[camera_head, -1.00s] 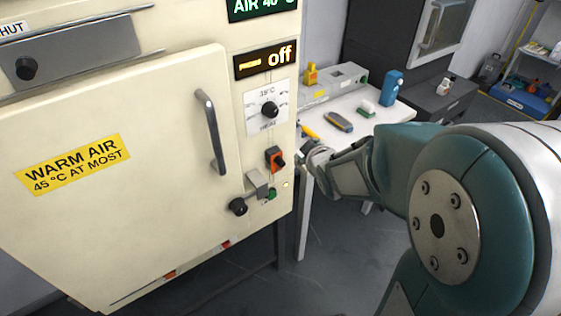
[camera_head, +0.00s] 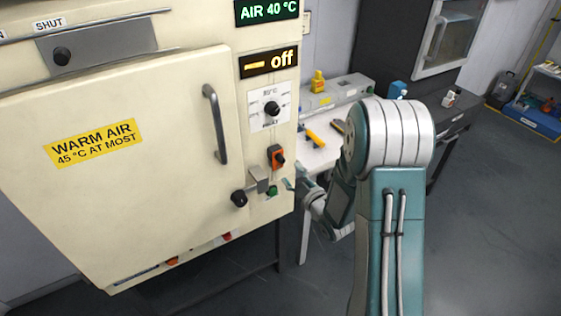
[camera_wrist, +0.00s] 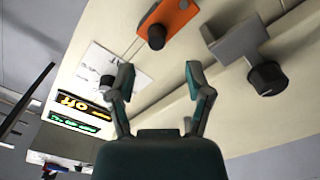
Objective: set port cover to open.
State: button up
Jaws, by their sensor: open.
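The port cover (camera_head: 98,47) is a grey plate with a black knob on the upper front of the cream cabinet. It lies below a SHUT label (camera_head: 50,25); the end of another label shows at the left edge. My gripper (camera_head: 291,184) is at the cabinet's right front edge, well right of and below the cover, and partly hidden by my arm. In the wrist view my gripper (camera_wrist: 160,80) is open with nothing between its fingers. It faces the control panel; I cannot make out the cover there.
The cabinet door (camera_head: 120,190) has a vertical handle (camera_head: 215,124). An orange switch (camera_head: 276,157), a dial (camera_head: 271,108) and a grey latch with a black knob (camera_head: 239,198) sit on the right strip. A white table (camera_head: 318,158) with small items stands behind my arm.

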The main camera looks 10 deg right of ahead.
aim_at(283, 162)
jog(key=x, duration=0.5)
jog(key=shift+w+d, duration=0.1)
jog(key=shift+w, duration=0.25)
jog(key=shift+w+a, duration=0.3)
jog(key=shift+w, duration=0.25)
grip_shut()
